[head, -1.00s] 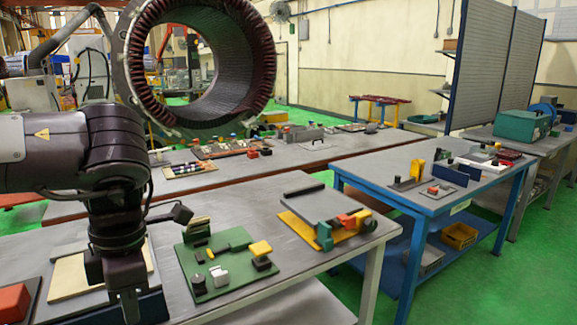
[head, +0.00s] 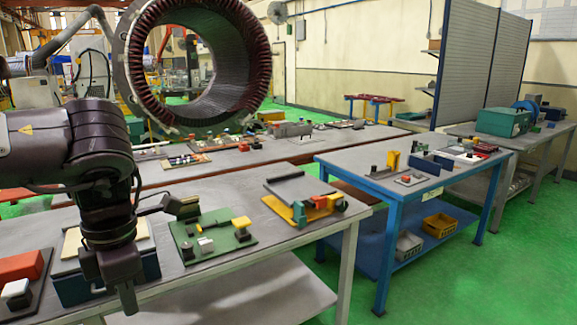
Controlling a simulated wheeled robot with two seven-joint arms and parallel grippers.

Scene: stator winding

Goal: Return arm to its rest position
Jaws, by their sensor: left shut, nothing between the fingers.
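My left arm comes in from the left in the head view, and its gripper (head: 127,296) points down over the front edge of the near grey workbench. The gripper is shut with nothing in it. It hangs in front of a dark blue box (head: 75,290) and beside a cream board (head: 72,243), which the arm partly hides. My right gripper is out of view.
A green board with small parts (head: 208,245) and a yellow-based fixture (head: 295,216) lie right of the gripper. A red block (head: 20,267) is at the left. A large stator ring (head: 130,70) stands behind. A blue table (head: 360,160) is at the right.

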